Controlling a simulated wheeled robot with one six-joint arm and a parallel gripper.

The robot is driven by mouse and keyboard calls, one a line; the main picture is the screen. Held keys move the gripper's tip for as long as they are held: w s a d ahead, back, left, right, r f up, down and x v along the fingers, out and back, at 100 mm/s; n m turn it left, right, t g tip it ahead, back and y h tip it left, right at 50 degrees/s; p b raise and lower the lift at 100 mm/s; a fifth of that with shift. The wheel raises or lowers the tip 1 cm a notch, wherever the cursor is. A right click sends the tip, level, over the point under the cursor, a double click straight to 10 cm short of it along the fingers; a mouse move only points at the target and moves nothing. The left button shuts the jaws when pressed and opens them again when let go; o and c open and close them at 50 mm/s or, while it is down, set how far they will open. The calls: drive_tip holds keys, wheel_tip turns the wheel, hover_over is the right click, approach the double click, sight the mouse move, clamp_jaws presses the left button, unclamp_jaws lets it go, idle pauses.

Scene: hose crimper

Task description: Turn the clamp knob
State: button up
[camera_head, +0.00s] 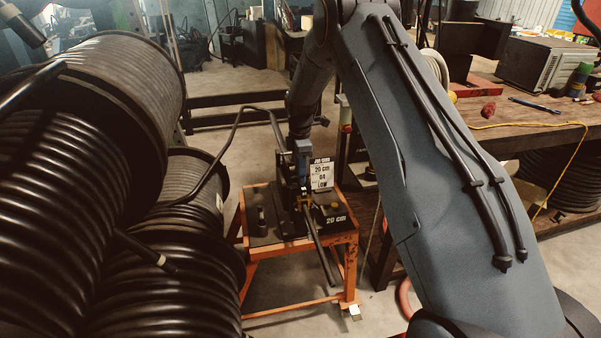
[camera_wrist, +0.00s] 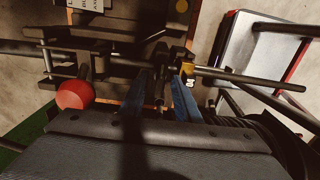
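The hose crimper (camera_head: 294,215) stands on an orange metal stand (camera_head: 258,252) in the head view. I cannot make out the clamp knob for certain.
Large reels of black hose (camera_head: 70,190) fill the left of the head view. A wooden workbench (camera_head: 520,120) with tools is at the right. A dark hose (camera_wrist: 250,78) runs right from the fitting. A white-topped piece with a red edge (camera_wrist: 255,60) lies beyond it.

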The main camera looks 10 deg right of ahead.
clamp_jaws()
